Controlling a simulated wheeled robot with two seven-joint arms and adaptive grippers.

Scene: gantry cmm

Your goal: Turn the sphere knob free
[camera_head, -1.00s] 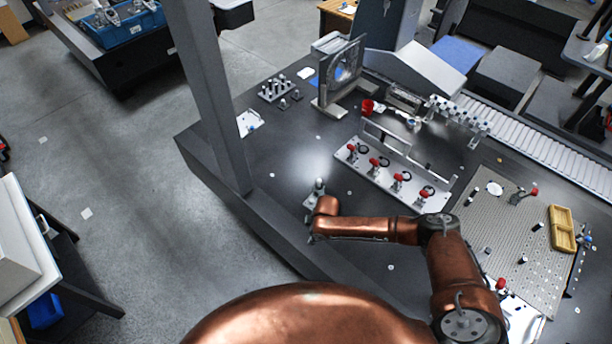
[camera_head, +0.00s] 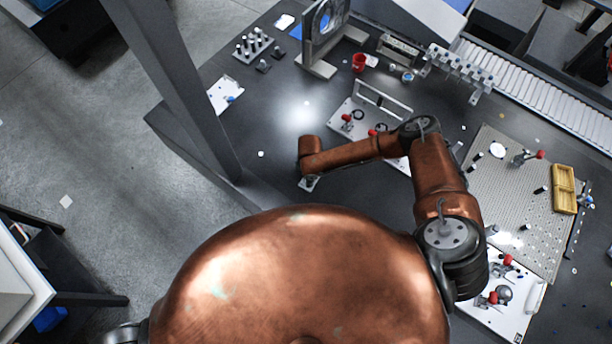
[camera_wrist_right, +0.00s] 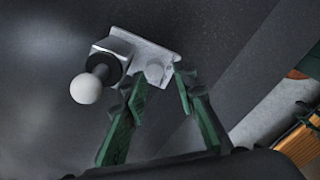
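In the right wrist view, the sphere knob (camera_wrist_right: 86,88) is a pale ball on a black collar, standing out from a grey metal block with a flat plate (camera_wrist_right: 152,50). In the head view, a small part of the metal mount (camera_head: 309,184) shows below the end of my right arm; the knob is hidden there. My left gripper is out of view.
A grey post (camera_head: 180,85) rises left of my right arm, near the dark table's edge. Behind the arm stands a plate with red-handled clamps (camera_head: 347,120), partly hidden. A perforated board (camera_head: 500,200) lies to the right. The table (camera_head: 265,125) left of the clamps has free room.

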